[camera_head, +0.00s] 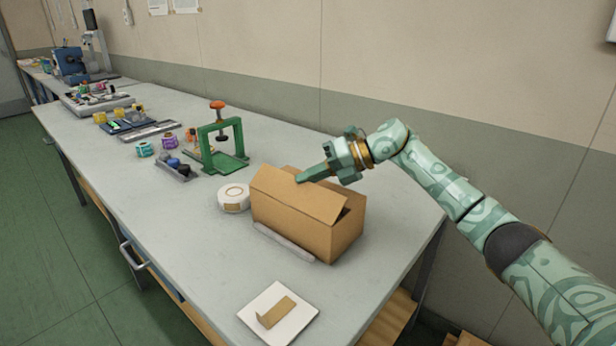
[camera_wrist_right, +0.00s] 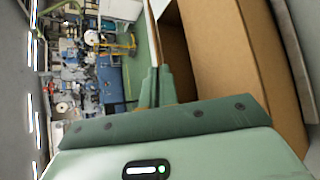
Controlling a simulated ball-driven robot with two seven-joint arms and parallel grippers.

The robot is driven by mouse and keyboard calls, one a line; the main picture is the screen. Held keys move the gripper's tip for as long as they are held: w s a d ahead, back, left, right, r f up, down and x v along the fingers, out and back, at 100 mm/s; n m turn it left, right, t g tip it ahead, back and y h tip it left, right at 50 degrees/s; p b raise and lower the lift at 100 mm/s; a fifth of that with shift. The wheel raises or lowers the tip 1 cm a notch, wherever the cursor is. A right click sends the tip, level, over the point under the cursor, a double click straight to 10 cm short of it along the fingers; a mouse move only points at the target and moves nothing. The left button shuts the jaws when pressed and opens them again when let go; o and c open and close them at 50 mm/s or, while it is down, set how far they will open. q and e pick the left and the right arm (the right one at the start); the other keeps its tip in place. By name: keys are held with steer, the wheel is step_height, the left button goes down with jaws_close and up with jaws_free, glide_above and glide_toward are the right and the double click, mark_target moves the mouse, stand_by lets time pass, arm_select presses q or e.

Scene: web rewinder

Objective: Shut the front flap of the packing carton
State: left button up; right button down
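The brown packing carton (camera_head: 338,241) stands on the grey bench top. Its front flap (camera_head: 292,196) is hinged along the near top edge and slopes up and back, partly over the opening. A dark gap shows beneath it at the right end. My right gripper (camera_head: 302,178) is at the flap's upper edge, its fingers together and pointing left; I cannot tell whether they touch it. The right wrist view shows the closed fingers (camera_wrist_right: 157,84) beside brown cardboard (camera_wrist_right: 220,50), with nothing visible between them. My left gripper is in neither view.
A white tape roll (camera_head: 234,197) sits left of the carton, and a grey bar (camera_head: 284,243) lies along its front. A green press frame (camera_head: 222,145) stands behind left. A white pad with a cardboard piece (camera_head: 277,312) lies nearer. Bench is clear left of that pad.

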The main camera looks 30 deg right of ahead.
steer(key=c, duration=1.6)
jaws_free()
steer(key=shift+c, duration=0.2)
arm_select(q)
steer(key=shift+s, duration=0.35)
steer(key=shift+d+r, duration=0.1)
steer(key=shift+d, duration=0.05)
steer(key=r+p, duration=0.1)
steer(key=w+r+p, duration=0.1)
steer(key=p, duration=0.1)
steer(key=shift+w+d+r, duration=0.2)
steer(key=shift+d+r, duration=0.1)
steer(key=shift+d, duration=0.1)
arm_select(e)
steer(key=v, duration=1.6)
steer(key=shift+d, duration=0.2)
